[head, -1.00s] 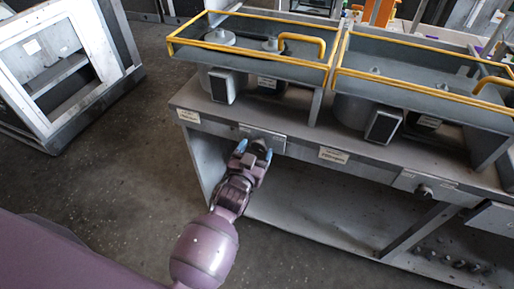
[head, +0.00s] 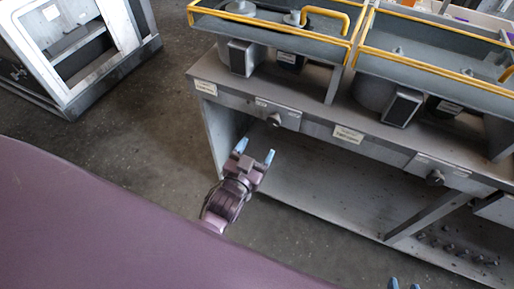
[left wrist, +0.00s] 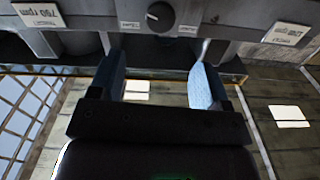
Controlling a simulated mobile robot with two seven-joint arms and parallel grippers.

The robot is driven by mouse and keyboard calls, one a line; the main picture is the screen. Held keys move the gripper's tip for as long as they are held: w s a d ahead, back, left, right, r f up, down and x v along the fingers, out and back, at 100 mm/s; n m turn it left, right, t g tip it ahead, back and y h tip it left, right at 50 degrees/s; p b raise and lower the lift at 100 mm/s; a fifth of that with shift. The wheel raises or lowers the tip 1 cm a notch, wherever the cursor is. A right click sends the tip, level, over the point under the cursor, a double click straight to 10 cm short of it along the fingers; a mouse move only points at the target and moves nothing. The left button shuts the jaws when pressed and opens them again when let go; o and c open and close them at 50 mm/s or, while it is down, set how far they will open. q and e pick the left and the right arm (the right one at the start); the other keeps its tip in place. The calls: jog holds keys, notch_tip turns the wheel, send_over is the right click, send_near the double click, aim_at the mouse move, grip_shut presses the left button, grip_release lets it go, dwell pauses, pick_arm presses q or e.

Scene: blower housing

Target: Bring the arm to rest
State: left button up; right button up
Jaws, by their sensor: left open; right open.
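My left gripper (head: 255,151) is in front of the bench, below and clear of a dark round knob (head: 275,119) on the bench's front edge. Its two blue fingers are spread apart with nothing between them. In the left wrist view the open fingers of my left gripper (left wrist: 158,72) point toward the same knob (left wrist: 160,17), with a gap between.
The grey bench (head: 305,131) carries yellow-railed blower housings (head: 270,27). A second knob (head: 435,178) sits further right. The lower shelf (head: 330,190) holds small dark parts at right. A metal frame cabinet (head: 75,45) stands at upper left. The floor (head: 130,130) between is clear.

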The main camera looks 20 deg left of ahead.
pick_arm(q)
jog(key=shift+f, duration=0.1)
dwell(0.3)
jog(key=s+a+f+g, duration=0.3)
jog(key=s+a+f, duration=0.2)
jog(key=s, duration=0.3)
jog(key=s+a+f+g, duration=0.4)
jog(key=s+a, duration=0.1)
jog(key=s, duration=0.3)
jog(key=shift+f+n+y, duration=0.3)
jog(key=shift+f+y, duration=0.05)
jog(key=shift+y, duration=0.05)
dwell(0.6)
jog(key=shift+a, duration=0.1)
